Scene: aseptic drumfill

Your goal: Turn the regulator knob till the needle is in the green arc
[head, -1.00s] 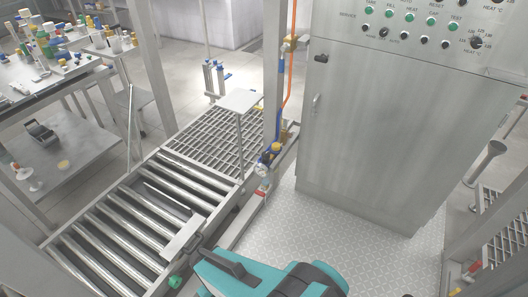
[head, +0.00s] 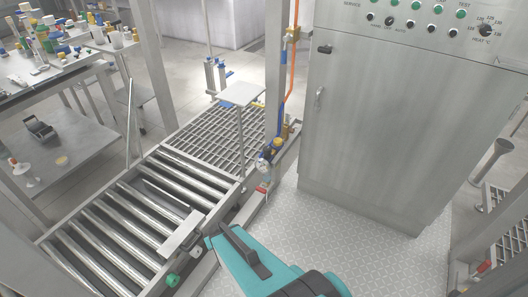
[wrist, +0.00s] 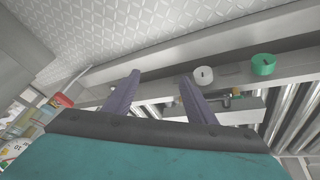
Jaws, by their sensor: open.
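The regulator assembly (head: 277,149), blue with a yellow part, is on the pipe beside the conveyor frame in the head view. A small round white gauge (head: 262,165) sits at its lower left. The gauge is too small to read its needle or green arc. A partly cut-off white dial (wrist: 13,149) with coloured marks shows at the lower left of the wrist view; I cannot tell whether it is the same gauge. My gripper (wrist: 159,90) is open, with nothing between its two purple-grey fingers. In the head view my teal arm is at the bottom, below the regulator and apart from it.
A roller conveyor (head: 117,225) and grating (head: 214,137) lie to the left. A grey cabinet (head: 400,130) stands to the right. A thin post with a flat plate (head: 241,94) rises near the regulator. A green knob (head: 172,280) is on the frame. Tread floor (head: 330,235) is open.

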